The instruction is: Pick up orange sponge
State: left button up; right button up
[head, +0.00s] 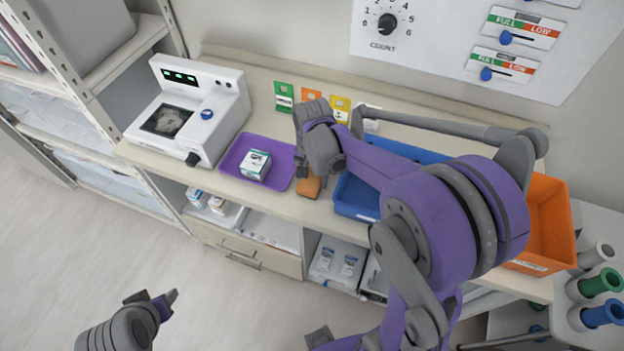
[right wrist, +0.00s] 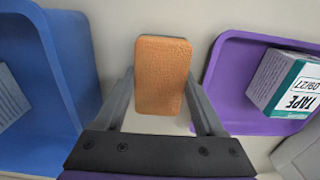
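The orange sponge (head: 309,186) sits on the counter between the purple tray and the blue bin. In the right wrist view the sponge (right wrist: 162,75) is a textured orange block between my right gripper's two fingers. My right gripper (right wrist: 161,82) is open, with one finger close along each side of the sponge; whether either fingertip touches it is hard to tell. In the head view my right gripper (head: 316,160) is over the sponge and hides part of it. My left gripper (head: 166,300) is over the floor at lower left, away from the counter; its opening is unclear.
The purple tray (head: 236,152) holds a tape box (head: 255,165). The blue bin (head: 350,194) is close on the sponge's other side. A white device (head: 215,113) stands left, an orange bin (head: 552,218) right. Coloured cards (head: 284,97) are behind.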

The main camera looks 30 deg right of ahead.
aim_at(312, 177)
jog(key=c, duration=0.5)
notch_tip(312, 177, up, 10)
jog(key=shift+r, duration=0.1)
dwell(0.4)
jog(key=o, duration=0.6)
jog(key=c, duration=0.5)
